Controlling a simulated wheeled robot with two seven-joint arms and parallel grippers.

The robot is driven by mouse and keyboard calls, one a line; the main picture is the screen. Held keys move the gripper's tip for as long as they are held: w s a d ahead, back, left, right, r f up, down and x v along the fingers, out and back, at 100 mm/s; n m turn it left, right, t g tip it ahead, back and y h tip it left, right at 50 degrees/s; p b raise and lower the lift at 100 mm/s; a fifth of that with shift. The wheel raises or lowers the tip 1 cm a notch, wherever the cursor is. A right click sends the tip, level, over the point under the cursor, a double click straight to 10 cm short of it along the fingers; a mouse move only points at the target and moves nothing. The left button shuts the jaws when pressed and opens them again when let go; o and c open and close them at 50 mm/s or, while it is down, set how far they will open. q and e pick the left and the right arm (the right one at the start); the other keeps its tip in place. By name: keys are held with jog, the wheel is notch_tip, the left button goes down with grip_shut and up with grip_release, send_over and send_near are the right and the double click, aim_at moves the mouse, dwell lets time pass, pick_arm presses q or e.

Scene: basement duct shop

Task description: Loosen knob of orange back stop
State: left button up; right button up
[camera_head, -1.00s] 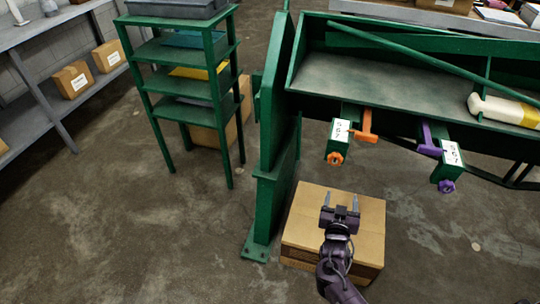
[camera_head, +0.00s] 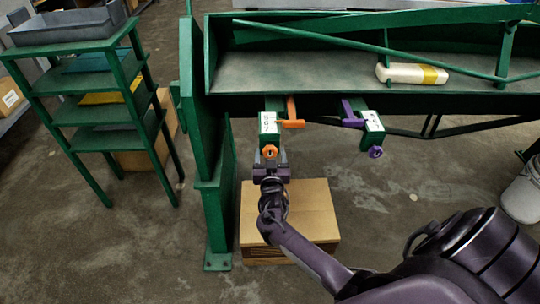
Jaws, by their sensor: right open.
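The orange back stop (camera_head: 291,114) sits on a green block with a white label (camera_head: 268,122) under the front edge of the green machine. Its orange knob (camera_head: 270,151) faces me at the lower front of that block. My right gripper (camera_head: 270,160) is open just below the knob, its two fingers showing on either side of it in the picture. I cannot tell whether the fingers touch the knob. A purple back stop (camera_head: 349,112) with a purple knob (camera_head: 375,152) is to the right. My left gripper is out of view.
A white bottle (camera_head: 405,73) lies on the machine, and a white bucket (camera_head: 524,192) stands at right.

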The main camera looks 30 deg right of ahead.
jog(key=c, duration=0.9)
jog(key=shift+c, duration=0.2)
